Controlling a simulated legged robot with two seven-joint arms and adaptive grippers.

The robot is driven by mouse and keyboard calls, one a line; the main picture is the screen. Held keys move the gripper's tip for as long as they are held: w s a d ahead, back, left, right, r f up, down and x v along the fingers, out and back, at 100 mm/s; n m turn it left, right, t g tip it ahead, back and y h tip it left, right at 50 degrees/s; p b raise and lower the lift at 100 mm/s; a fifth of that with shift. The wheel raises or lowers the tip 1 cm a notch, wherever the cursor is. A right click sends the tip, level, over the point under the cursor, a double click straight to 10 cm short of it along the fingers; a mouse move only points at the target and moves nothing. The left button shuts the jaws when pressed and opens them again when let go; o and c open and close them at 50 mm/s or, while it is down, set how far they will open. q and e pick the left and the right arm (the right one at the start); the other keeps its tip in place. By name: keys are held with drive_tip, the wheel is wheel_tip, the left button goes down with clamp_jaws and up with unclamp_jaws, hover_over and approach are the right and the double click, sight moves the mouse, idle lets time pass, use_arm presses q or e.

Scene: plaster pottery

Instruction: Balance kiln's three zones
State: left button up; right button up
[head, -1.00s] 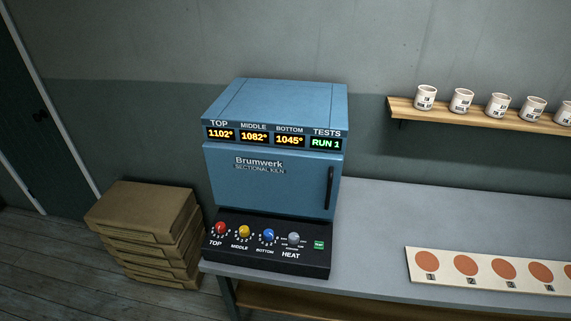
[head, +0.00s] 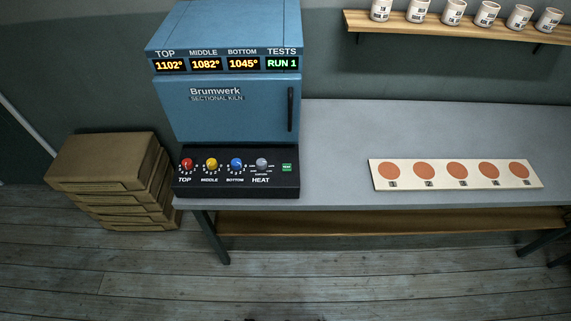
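The blue Brumwerk sectional kiln (head: 225,115) stands at the left end of the grey bench, its door shut. Its displays read TOP 1102°, MIDDLE 1082°, BOTTOM 1045° and, in green, TESTS RUN 1. The black control panel (head: 235,187) in front carries a red TOP knob (head: 187,164), a yellow MIDDLE knob (head: 211,164), a blue BOTTOM knob (head: 237,164), a grey HEAT knob (head: 262,164) and a green button (head: 287,167). Exact knob settings are too small to read. Neither gripper is clearly visible; only tiny dark bits show at the bottom edge.
A pale board (head: 455,184) with several numbered orange discs lies on the bench (head: 340,135). Several white labelled cups (head: 418,11) stand on a wooden wall shelf (head: 450,29). Stacked brown boxes (head: 105,165) sit on the floor left of the bench. The floor in front is clear.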

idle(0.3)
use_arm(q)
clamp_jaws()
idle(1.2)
